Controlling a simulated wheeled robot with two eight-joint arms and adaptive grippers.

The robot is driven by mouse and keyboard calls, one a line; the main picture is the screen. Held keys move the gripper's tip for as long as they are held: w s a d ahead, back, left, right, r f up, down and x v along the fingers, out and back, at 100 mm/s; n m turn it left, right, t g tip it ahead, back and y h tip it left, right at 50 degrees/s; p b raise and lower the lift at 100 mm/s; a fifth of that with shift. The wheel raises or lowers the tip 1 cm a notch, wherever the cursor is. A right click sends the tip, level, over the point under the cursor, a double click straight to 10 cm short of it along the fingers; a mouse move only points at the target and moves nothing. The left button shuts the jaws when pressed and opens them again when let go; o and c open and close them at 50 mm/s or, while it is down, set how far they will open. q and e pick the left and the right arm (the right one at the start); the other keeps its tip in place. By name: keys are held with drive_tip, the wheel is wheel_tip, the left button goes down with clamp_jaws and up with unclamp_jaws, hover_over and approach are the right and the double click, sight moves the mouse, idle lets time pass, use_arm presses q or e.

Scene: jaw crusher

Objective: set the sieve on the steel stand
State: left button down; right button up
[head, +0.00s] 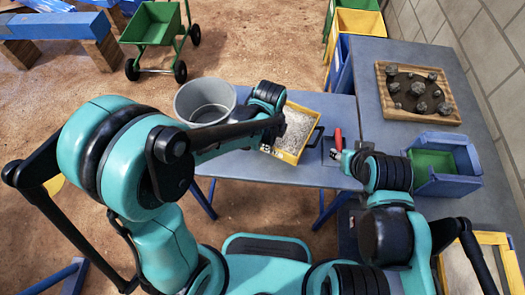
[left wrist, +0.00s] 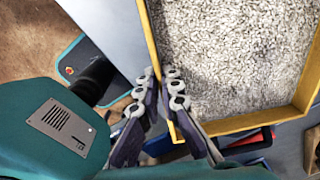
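A yellow-framed tray (head: 306,143) full of pale gravel is at the right part of the grey table (head: 236,167). It fills the upper right of the left wrist view (left wrist: 245,122). My left gripper (left wrist: 160,75) has its fingers close together on either side of the tray's yellow wall. In the head view, my left gripper (head: 268,118) is at the tray's left side. My right gripper (head: 347,157) is beside a red-handled item (head: 338,138); its grip is unclear. A pale panel in a yellow wooden frame (head: 491,238), perhaps the sieve, shows at lower right. I cannot identify the steel stand.
A round grey tub (head: 204,101) stands at the table's left. The right bench (head: 385,142) holds a wooden tray of rocks (head: 449,103) and a blue bin with a green inside (head: 440,140). A green cart (head: 153,23) and yellow and blue bins (head: 358,22) are behind.

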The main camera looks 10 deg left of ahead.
use_arm(q)
drive_tip(key=shift+w+a+f, duration=0.2)
drive_tip(key=shift+a+f, duration=0.2)
drive_tip(key=shift+a, duration=0.2)
drive_tip(key=shift+w+a+f, duration=0.15)
drive_tip(key=shift+a+f, duration=0.2)
drive_tip(key=shift+a, duration=0.25)
drive_tip(key=shift+f+b, duration=1.15)
drive_tip(key=shift+f, duration=0.8)
drive_tip(key=shift+f, duration=0.15)
drive_tip(key=c, duration=1.7)
unclamp_jaws()
